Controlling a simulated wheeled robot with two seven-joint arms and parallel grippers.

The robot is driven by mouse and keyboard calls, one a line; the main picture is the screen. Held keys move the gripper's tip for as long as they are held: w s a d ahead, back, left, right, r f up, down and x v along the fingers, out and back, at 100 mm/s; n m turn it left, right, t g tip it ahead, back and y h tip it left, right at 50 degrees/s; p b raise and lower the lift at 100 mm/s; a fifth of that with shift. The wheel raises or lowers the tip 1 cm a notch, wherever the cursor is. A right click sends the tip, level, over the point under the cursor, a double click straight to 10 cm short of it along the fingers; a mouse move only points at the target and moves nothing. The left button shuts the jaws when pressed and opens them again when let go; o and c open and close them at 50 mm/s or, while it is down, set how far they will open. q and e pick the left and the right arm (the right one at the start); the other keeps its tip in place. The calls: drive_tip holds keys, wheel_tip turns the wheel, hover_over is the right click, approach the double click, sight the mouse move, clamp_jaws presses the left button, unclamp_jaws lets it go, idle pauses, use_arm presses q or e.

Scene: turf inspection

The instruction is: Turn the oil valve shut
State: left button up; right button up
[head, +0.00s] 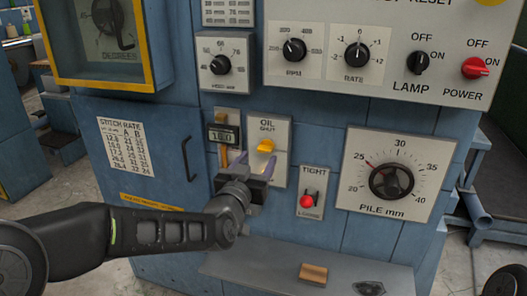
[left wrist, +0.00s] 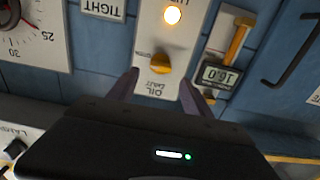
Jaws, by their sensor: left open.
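The oil valve is a small yellow knob (head: 266,146) on a pale plate (head: 281,134) marked OIL and SHUT, on the blue machine front. In the left wrist view the picture is upside down, and the knob (left wrist: 159,63) shows between and just beyond the finger tips. My left gripper (head: 254,165) is open and empty, just below and in front of the knob; its fingers also show in the left wrist view (left wrist: 159,80). I see no clear contact. The knob's exact pointing is hard to tell. A lit lamp (left wrist: 172,15) sits on the same plate. My right gripper is out of view.
A digital gauge with a yellow column (head: 223,135) is close left of the plate. A TIGHT/LOOSE red-tipped lever (head: 306,201) is close right, then the PILE dial (head: 391,181). A door handle (head: 188,158) juts out at left. A ledge (head: 250,264) runs below with a wooden block (head: 313,273).

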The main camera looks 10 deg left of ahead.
sight(264, 151)
use_arm(q)
drive_tip(key=w, duration=0.5)
drive_tip(key=shift+w+d, duration=0.15)
drive_tip(key=shift+w, duration=0.1)
clamp_jaws()
idle(0.4)
